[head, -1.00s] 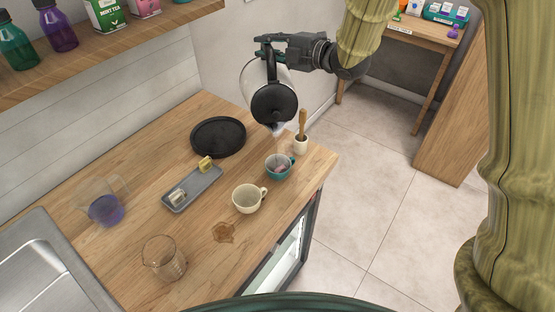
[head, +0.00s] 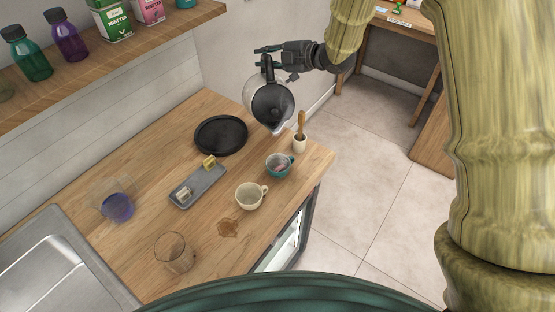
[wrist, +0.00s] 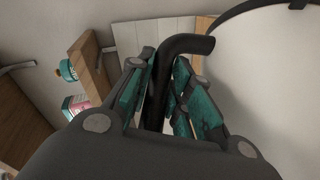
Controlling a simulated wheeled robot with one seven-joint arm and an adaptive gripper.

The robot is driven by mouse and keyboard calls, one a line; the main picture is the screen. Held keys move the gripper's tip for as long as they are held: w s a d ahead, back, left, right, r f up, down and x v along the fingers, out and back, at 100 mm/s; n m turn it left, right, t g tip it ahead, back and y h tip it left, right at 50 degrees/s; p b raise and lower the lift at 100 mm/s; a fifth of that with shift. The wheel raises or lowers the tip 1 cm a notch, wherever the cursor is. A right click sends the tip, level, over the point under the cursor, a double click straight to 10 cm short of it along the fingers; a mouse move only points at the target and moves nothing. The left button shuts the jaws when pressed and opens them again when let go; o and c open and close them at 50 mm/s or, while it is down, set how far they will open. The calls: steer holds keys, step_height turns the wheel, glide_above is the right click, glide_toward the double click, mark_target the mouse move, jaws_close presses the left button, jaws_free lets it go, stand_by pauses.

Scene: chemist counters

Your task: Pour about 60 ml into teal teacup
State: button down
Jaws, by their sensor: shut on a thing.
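The teal teacup (head: 279,166) stands upright on the wooden counter near its right edge, with something pinkish-grey inside it. My gripper (head: 266,61) is shut on the black handle of a glass kettle (head: 268,101) with a black lid. In the wrist view my teal finger pads (wrist: 160,95) close around the black handle (wrist: 180,55). The kettle is held in the air, tilted with its spout end toward the lower right, above and slightly left of the teal teacup. I cannot make out a stream of liquid or the kettle's level.
A pestle in a white mortar (head: 299,143) is just behind. A black round tray (head: 220,135), grey tray (head: 198,187), purple-filled beaker (head: 117,207) and empty beaker (head: 174,253) occupy the counter.

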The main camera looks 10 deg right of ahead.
steer(key=shift+w+r, duration=0.15)
steer(key=shift+w+p, duration=0.1)
steer(key=shift+p, duration=0.35)
steer(key=shift+w+f+g, duration=0.15)
steer(key=shift+f+g, duration=0.15)
steer(key=shift+f, duration=0.1)
